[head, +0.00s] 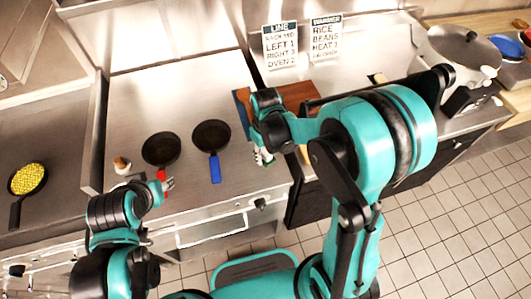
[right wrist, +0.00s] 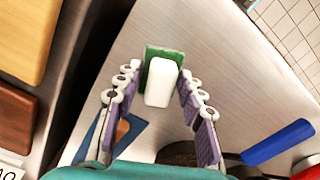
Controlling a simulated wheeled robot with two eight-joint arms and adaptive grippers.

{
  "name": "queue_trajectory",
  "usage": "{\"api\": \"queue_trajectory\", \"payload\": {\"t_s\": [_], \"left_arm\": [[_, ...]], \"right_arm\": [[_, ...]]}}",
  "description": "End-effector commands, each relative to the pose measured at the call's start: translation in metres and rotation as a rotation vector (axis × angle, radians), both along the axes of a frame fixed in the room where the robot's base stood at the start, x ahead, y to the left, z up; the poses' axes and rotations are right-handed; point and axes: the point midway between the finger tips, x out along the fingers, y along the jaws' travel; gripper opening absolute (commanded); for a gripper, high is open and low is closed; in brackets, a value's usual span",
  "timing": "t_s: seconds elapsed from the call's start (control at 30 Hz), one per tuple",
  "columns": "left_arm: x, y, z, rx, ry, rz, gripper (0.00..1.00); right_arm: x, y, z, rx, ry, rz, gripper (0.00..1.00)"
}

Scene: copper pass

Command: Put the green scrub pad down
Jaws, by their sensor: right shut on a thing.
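The green scrub pad (right wrist: 150,55) shows in the right wrist view with a white block-shaped part (right wrist: 162,82) on it. It sits between the fingers of my right gripper (right wrist: 158,90), which is shut on it. In the head view my right gripper (head: 263,157) is over the right end of the steel counter, and the pad cannot be made out there. Whether the pad touches the counter is unclear. My left gripper (head: 168,186) is by the red-handled pan; its jaw opening is too small to judge.
A red-handled pan (head: 160,148) and a blue-handled pan (head: 211,136) stand on the counter (head: 200,90). A blue tray (head: 240,100) lies beside my right wrist. A brown board (head: 300,92) is to its right. A pan of yellow food (head: 27,178) is at far left.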

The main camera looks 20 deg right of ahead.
Motion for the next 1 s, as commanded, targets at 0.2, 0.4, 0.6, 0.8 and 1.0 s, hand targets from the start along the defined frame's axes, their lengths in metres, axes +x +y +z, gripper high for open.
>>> {"api": "queue_trajectory", "payload": {"t_s": [0.2,0.4,0.6,0.8,1.0], "left_arm": [[0.000,0.000,-0.002,0.000,0.000,0.000,0.40],[0.000,0.000,-0.002,0.000,0.000,0.000,0.40],[0.000,0.000,0.007,0.000,0.000,0.000,0.40],[0.000,0.000,0.022,0.000,0.000,0.000,0.40],[0.000,0.000,0.032,0.000,0.000,0.000,0.40]], "right_arm": [[0.000,0.000,-0.002,0.000,0.000,0.000,0.59],[0.000,0.000,-0.002,0.000,0.000,0.000,0.59],[0.000,0.000,0.015,0.000,0.000,0.000,0.59],[-0.001,0.000,0.060,0.000,0.000,0.000,0.59],[0.000,0.000,0.100,0.000,0.000,0.000,0.59]]}}
